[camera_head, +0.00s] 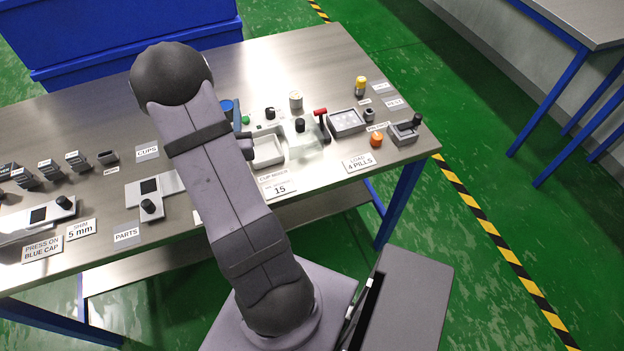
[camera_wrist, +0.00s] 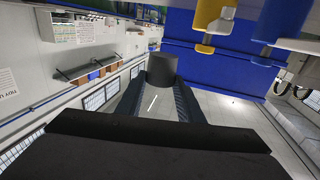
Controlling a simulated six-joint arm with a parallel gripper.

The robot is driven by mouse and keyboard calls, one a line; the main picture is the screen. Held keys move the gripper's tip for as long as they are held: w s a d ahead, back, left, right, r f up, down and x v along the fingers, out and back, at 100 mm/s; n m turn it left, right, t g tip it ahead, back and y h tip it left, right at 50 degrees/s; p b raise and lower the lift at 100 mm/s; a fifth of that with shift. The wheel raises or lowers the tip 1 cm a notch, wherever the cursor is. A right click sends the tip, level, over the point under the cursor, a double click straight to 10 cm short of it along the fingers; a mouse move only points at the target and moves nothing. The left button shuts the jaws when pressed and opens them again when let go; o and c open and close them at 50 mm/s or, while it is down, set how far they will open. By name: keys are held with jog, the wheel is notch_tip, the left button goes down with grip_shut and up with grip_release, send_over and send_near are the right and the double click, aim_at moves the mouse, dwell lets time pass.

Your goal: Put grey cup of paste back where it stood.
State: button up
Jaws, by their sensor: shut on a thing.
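In the wrist view my gripper (camera_wrist: 160,103) has its two dark fingers closed on a dark grey cylinder, which looks like the grey cup (camera_wrist: 162,68). The cup's side faces the camera, and any paste inside cannot be seen.
The metal bench (camera_head: 300,55) is bare along its back. Left stand several small dark blocks (camera_head: 76,160) and a black-knobbed fixture (camera_head: 149,205). Right of my arm are a tray (camera_head: 267,151), a red-handled device (camera_head: 321,116), a grey tray (camera_head: 346,122) and an orange knob (camera_head: 376,140).

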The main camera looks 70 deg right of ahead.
jog(key=s+f+m+g+h+b, duration=0.1)
jog(key=s+f+m+g+b, duration=0.25)
jog(key=s+m+g, duration=1.15)
jog(key=shift+s+d+f+n+g, duration=0.1)
jog(key=shift+s+f+n+g, duration=0.3)
jog(key=shift+s+f+n, duration=0.95)
jog(key=shift+s+d+f+n+g, duration=0.1)
jog(key=shift+s+f+n+g, duration=0.5)
jog(key=shift+s+f, duration=1.15)
jog(key=shift+s+f, duration=0.1)
jog(key=shift+f, duration=1.9)
jog(key=shift+f, duration=0.15)
jog(key=o, duration=1.1)
jog(key=shift+o, duration=0.2)
